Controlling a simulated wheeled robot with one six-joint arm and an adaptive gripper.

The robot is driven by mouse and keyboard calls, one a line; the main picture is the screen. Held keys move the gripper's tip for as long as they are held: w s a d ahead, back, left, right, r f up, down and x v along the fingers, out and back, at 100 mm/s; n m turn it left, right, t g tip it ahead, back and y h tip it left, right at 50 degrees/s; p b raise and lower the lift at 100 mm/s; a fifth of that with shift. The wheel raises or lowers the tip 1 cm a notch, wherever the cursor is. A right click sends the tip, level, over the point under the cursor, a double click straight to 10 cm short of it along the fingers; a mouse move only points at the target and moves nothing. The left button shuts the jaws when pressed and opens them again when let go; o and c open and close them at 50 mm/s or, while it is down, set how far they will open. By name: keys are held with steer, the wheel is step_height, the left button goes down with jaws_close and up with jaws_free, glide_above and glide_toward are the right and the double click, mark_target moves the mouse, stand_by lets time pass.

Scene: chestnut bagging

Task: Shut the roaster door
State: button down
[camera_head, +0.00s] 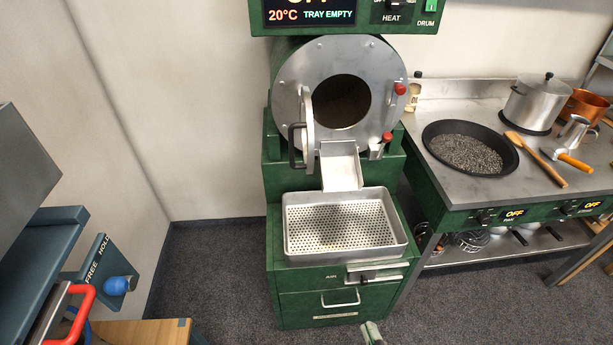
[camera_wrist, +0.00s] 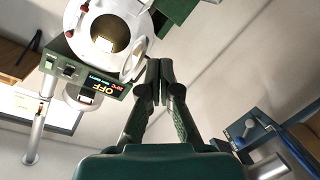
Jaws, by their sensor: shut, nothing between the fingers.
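The green roaster (camera_head: 276,180) stands against the back wall, with a round steel front plate (camera_head: 290,80) and a dark drum opening (camera_head: 342,101). Its door (camera_head: 308,105) stands open, seen nearly edge-on at the left of the opening, with a black handle (camera_head: 293,146) on its left side. In the tilted wrist view the door (camera_wrist: 134,60) is a pale oval beside the opening (camera_wrist: 108,35). My gripper (camera_wrist: 159,68) is shut and empty, its fingertips close to the door in that picture; their gap in depth is unclear. Its tips (camera_head: 372,334) show at the head view's bottom edge, well below the door.
A steel chute (camera_head: 341,166) slopes from the opening to a perforated tray (camera_head: 345,222) below. A small red-knobbed latch (camera_head: 387,138) sits at the opening's right. A stove bench with a pan (camera_head: 466,148) stands right. Blue equipment (camera_head: 45,240) stands left. Floor before the roaster is clear.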

steer(key=w+a+r+n+y, duration=0.1)
steer(key=w+a+r+n, duration=0.2)
steer(key=w, duration=0.3)
steer(key=w+a+r+n+y, duration=0.1)
steer(key=w+a+r+n, duration=0.2)
steer(key=w, duration=0.4)
step_height(320, 180, up, 11)
steer(key=n+t+y, duration=0.1)
steer(key=n+y, duration=0.1)
steer(key=n, duration=0.5)
glide_above(299, 166)
steer(key=s, duration=0.6)
steer(key=shift+d+r, duration=0.15)
steer(key=shift+d, duration=0.45)
steer(key=shift+d, duration=0.1)
